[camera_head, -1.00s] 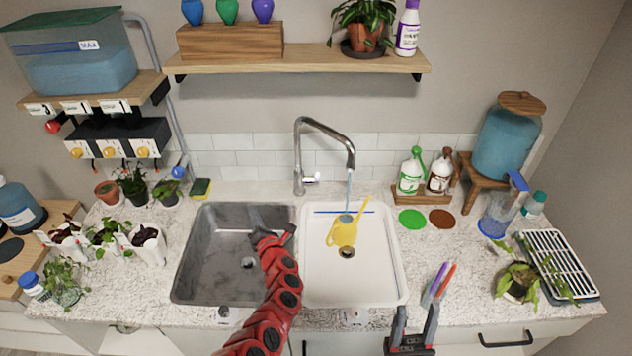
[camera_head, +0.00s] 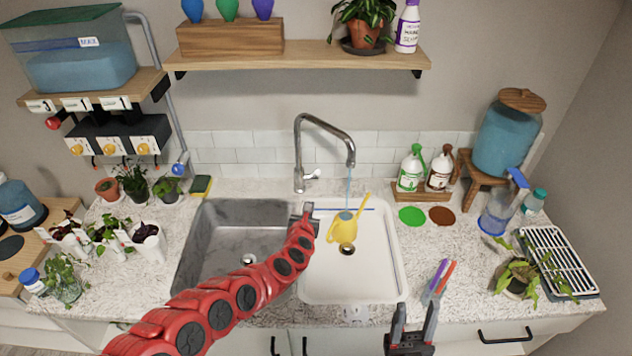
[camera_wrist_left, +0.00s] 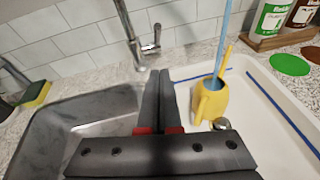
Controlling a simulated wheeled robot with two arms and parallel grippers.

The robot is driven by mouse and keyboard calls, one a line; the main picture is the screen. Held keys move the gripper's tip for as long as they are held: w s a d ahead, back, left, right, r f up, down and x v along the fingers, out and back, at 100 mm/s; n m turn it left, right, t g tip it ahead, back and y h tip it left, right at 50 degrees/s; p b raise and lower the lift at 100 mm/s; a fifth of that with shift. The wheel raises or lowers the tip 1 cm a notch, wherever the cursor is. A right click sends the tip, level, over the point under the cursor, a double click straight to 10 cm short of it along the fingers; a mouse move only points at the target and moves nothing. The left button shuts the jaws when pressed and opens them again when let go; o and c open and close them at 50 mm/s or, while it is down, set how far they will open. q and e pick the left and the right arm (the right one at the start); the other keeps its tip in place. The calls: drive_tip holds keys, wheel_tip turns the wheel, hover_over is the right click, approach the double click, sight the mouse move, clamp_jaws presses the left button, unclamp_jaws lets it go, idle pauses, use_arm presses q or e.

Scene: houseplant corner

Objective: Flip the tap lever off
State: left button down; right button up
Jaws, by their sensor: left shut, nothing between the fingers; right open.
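The chrome tap (camera_head: 299,155) stands behind the double sink, and its small lever (camera_head: 313,174) sticks out to the right of its base. The lever also shows in the left wrist view (camera_wrist_left: 151,42). A thin blue stream of water (camera_head: 349,187) falls from the spout into a yellow watering can (camera_head: 343,230) in the white right basin. My left gripper (camera_head: 308,207) is shut and empty, in front of and below the lever, apart from it; its fingers (camera_wrist_left: 158,75) point toward the tap base. My right gripper (camera_head: 413,310) is open and empty at the counter's front edge.
The grey left basin (camera_head: 213,242) is empty. A sponge (camera_head: 201,186) lies left of the tap. Two bottles in a wooden caddy (camera_head: 421,197) stand to the right. The counter beside the lever is clear.

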use_arm(q)
drive_tip(key=w+f+b, duration=0.1)
drive_tip(key=w+b, duration=0.1)
drive_tip(key=b, duration=0.4)
approach(318, 175)
wheel_tip(318, 175, down, 4)
drive_tip(key=w+b, duration=0.1)
drive_tip(key=w+r+b, duration=0.1)
drive_tip(key=w, duration=0.1)
drive_tip(key=w+r+b, duration=0.1)
drive_tip(key=shift+w+d+r, duration=0.15)
drive_tip(key=shift+w+d, duration=0.2)
drive_tip(key=shift+r, duration=0.15)
drive_tip(key=shift+w+r, duration=0.1)
drive_tip(key=shift+r, duration=0.05)
